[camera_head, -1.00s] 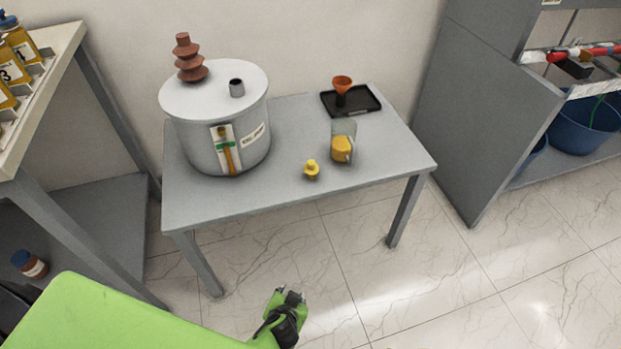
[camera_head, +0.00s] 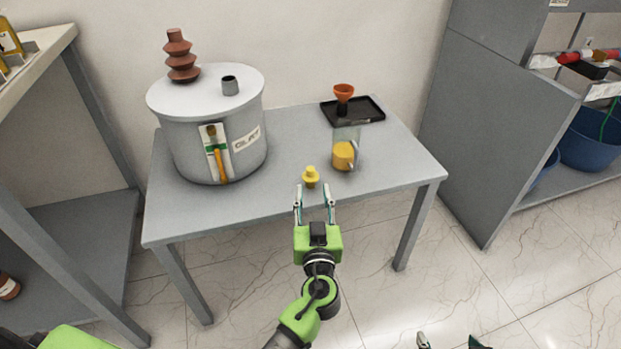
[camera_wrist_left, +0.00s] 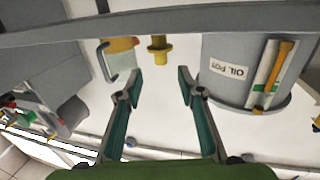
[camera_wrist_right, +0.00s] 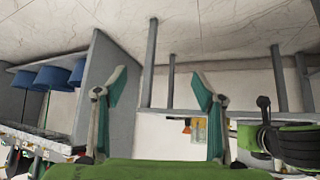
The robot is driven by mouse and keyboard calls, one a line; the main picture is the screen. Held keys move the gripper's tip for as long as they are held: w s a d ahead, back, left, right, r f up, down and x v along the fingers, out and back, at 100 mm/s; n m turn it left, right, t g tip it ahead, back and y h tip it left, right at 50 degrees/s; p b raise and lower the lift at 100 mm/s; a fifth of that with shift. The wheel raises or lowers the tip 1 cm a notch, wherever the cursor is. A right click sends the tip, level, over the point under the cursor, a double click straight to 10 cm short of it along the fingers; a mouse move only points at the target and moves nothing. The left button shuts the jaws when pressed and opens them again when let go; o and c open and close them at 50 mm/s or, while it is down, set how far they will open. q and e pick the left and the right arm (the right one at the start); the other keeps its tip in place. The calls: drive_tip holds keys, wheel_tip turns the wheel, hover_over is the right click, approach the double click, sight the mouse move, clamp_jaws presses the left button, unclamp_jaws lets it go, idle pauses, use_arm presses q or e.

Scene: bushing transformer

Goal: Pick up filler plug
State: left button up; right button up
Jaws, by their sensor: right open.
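The yellow filler plug (camera_head: 311,177) stands on the grey table (camera_head: 270,200) near its front edge, between the oil pot (camera_head: 215,130) and a clear jug (camera_head: 345,152). It also shows in the left wrist view (camera_wrist_left: 158,47), ahead of and between the fingertips. My left gripper (camera_head: 314,192) is open and empty at the table's front edge, just short of the plug, its fingers pointing at it. My right gripper (camera_head: 450,341) shows only its fingertips at the bottom edge of the head view; in the right wrist view (camera_wrist_right: 163,88) it is open and empty.
The jug holds yellow liquid and stands right of the plug. An orange funnel (camera_head: 344,92) stands on a black tray (camera_head: 371,109) at the back right. A grey cabinet (camera_head: 490,150) is to the right, a shelf (camera_head: 60,130) to the left.

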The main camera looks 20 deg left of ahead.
sight(311, 172)
use_arm(q)
drive_tip(key=x, duration=0.8)
drive_tip(key=shift+w+a+r, duration=0.15)
drive_tip(key=shift+a+r, duration=0.05)
drive_tip(key=shift+r, duration=0.05)
drive_tip(key=shift+w+a, duration=0.1)
drive_tip(key=shift+w, duration=0.2)
clamp_jaws()
use_arm(e)
drive_tip(key=s, duration=0.1)
drive_tip(key=s+d+f+g, duration=0.1)
drive_tip(key=shift+s+f, duration=0.3)
drive_tip(key=shift+s, duration=0.1)
